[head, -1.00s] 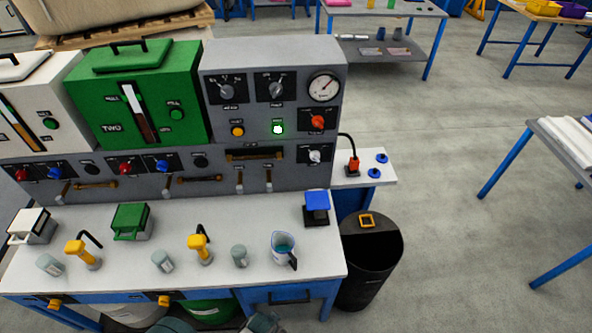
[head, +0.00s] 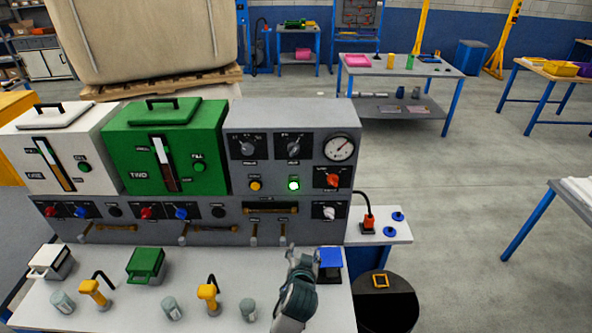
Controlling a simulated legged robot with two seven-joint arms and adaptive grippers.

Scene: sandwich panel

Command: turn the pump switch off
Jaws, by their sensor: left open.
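The grey control panel (head: 240,165) stands at the back of the bench. Its upper right box has two black rotary switches, a left one (head: 248,149) and a right one (head: 293,148); their labels are too small to read surely, so I cannot tell which is the pump switch. A green lamp (head: 293,184) glows below the right one. A red knob (head: 333,180) sits under the round gauge (head: 340,148). My left gripper (head: 293,254) is open and empty, above the bench front, below the panel and apart from the switches. My right gripper is not in view.
Yellow-topped dispensers (head: 208,293), grey cups (head: 172,308) and a blue-topped block (head: 330,259) stand on the bench (head: 130,310). The jug is hidden, probably by my arm. A black bin (head: 388,305) stands to the right.

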